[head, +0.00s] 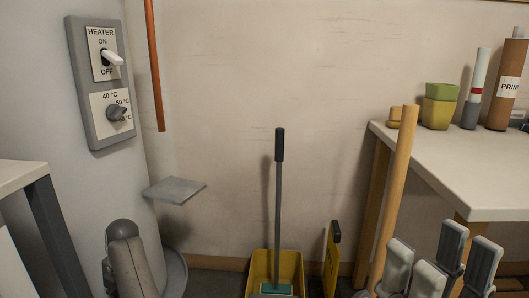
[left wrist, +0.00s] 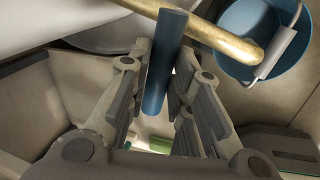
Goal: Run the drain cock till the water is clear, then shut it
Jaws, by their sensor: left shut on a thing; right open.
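In the left wrist view, a blue lever (left wrist: 167,55) stands between the fingers of my left gripper (left wrist: 160,82), which is shut on it. A brass spout (left wrist: 225,42) runs beside the lever towards a blue bucket (left wrist: 251,20) with a pale handle grip. The lever and spout look like the drain cock. I cannot make out any water or its colour. In the head view, part of my left arm shows at lower left; the cock and bucket are out of sight. My right gripper (head: 442,263) is open and empty at lower right.
A heater panel (head: 98,85) with a switch and dial is on the white tank (head: 50,95). A small grey shelf (head: 175,190) juts out below a copper pipe (head: 155,70). A table (head: 460,172) with pots is at right.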

